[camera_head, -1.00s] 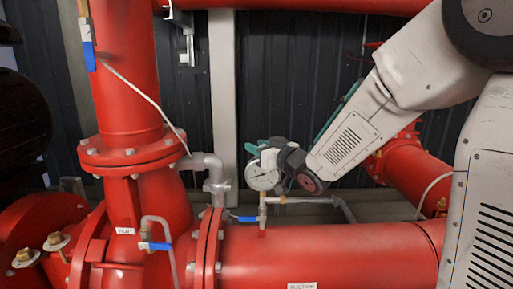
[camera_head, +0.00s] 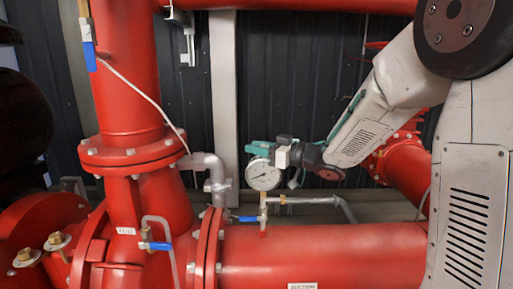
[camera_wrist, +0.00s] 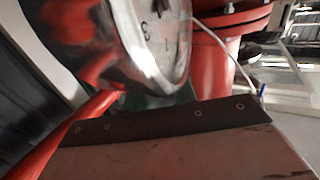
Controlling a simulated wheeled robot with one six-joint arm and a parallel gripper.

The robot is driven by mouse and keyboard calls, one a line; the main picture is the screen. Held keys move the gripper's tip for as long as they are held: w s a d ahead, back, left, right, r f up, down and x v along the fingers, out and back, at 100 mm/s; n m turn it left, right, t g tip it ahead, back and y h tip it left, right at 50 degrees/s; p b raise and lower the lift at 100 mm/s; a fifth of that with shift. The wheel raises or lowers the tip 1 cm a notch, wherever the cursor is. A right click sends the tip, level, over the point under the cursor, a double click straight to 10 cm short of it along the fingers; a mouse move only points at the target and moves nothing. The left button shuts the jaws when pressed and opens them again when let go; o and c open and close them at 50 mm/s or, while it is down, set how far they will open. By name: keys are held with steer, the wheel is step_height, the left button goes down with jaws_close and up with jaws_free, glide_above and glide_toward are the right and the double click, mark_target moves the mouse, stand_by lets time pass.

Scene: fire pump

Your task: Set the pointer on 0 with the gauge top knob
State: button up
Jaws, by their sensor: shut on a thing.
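The round gauge (camera_head: 263,174) has a white dial and a metal rim. It stands upright on a thin brass-coloured stem above the red suction pipe. My gripper (camera_head: 259,148) comes from the right, with teal fingers at the top edge of the gauge. It is shut on the gauge top knob, which the fingers hide. The pointer is too small to read in the head view. In the wrist view the gauge (camera_wrist: 170,45) is close, its rim seen at a slant with part of the dial and a few marks; the pointer's reading cannot be told there.
The red suction pipe (camera_head: 320,255) runs below the gauge. A blue-handled valve (camera_head: 244,219) and a grey elbow pipe (camera_head: 213,170) are close on the left. A large red vertical pipe (camera_head: 125,75) stands further left. A dark ribbed wall (camera_head: 290,80) is behind.

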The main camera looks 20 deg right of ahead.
steer(key=n+g+y, duration=0.1)
steer(key=g, duration=0.1)
steer(key=n+g+y, duration=0.1)
steer(key=n+g, duration=0.1)
steer(key=n+g+y, duration=0.1)
steer(key=g, duration=0.1)
steer(key=shift+s+a+n+y, duration=0.25)
steer(key=shift+s+n+y, duration=0.05)
steer(key=shift+y, duration=0.1)
steer(key=shift+c, duration=0.2)
steer(key=shift+s+a+n+g+y, duration=0.1)
steer(key=shift+n+g+y, duration=0.15)
steer(key=shift+n+g, duration=0.55)
steer(key=shift+s+d+n+g+y, duration=0.15)
steer(key=shift+n+g, duration=0.3)
steer(key=shift+g, duration=0.7)
steer(key=shift+s+a+n+g+y, duration=0.15)
steer(key=shift+n+g+y, duration=0.15)
steer(key=shift+n+g, duration=0.5)
steer(key=shift+g, duration=0.45)
steer(key=o, duration=1)
steer(key=shift+a, duration=0.1)
steer(key=d, duration=0.8)
